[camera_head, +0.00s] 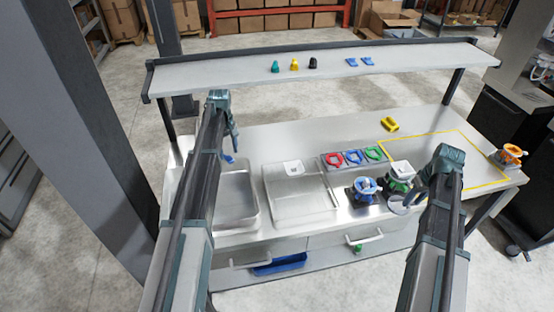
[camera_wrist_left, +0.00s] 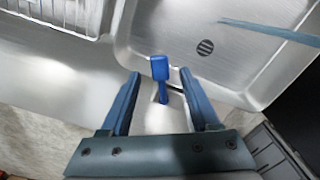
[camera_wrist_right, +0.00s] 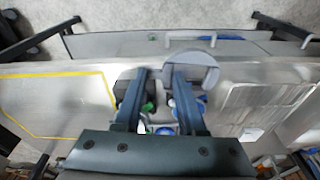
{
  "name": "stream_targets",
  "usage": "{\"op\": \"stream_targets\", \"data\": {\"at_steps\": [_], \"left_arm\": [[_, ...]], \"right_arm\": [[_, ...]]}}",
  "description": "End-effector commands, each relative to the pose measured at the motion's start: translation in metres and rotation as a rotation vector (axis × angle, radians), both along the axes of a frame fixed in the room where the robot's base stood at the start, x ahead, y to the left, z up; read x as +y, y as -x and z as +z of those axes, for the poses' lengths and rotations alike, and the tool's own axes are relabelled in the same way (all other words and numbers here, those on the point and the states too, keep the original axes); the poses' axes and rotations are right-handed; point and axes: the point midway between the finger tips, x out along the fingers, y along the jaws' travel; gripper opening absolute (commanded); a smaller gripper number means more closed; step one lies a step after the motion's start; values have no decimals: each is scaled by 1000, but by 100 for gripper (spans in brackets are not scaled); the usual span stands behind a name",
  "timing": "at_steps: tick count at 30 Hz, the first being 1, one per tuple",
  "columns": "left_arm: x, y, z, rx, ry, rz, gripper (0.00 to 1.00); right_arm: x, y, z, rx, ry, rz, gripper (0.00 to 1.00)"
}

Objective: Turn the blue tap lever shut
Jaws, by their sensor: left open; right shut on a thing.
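In the head view the lever (camera_head: 229,158) is partly hidden by my left arm. My left gripper (camera_wrist_left: 160,80) is open, with one finger on each side of the lever and a gap showing on both sides. In the head view the left gripper (camera_head: 233,143) points down over the sink's edge. My right gripper (camera_head: 424,178) is shut on a grey round, disc-like thing (camera_head: 399,207), also seen in the right wrist view (camera_wrist_right: 190,72). Its grip point is hard to see.
A blue dispenser (camera_head: 366,187) and a green one (camera_head: 398,182) stand near my right gripper. A steel drainer tray (camera_head: 300,215) lies beside the sink. Red, blue and green rings sit on a tray (camera_head: 345,151). The yellow-outlined area (camera_head: 450,155) is mostly clear.

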Motion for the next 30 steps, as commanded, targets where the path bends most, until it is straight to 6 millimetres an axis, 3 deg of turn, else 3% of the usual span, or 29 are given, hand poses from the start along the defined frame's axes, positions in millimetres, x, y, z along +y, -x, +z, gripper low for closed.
{"op": "stream_targets", "data": {"at_steps": [1, 5, 16, 26, 30], "left_arm": [[0, 0, -14, 0, 0, 0, 62], [0, 0, -24, 0, 0, 0, 62], [0, 0, -25, 0, 0, 0, 61], [0, 0, -25, 0, 0, 0, 1], [0, 0, -25, 0, 0, 0, 0]], "right_arm": [[0, 0, -14, 0, 0, 0, 0], [0, 0, -24, 0, 0, 0, 0], [0, 0, -25, 0, 0, 0, 0], [0, 0, -25, 0, 0, 0, 0], [0, 0, -25, 0, 0, 0, 0]]}}
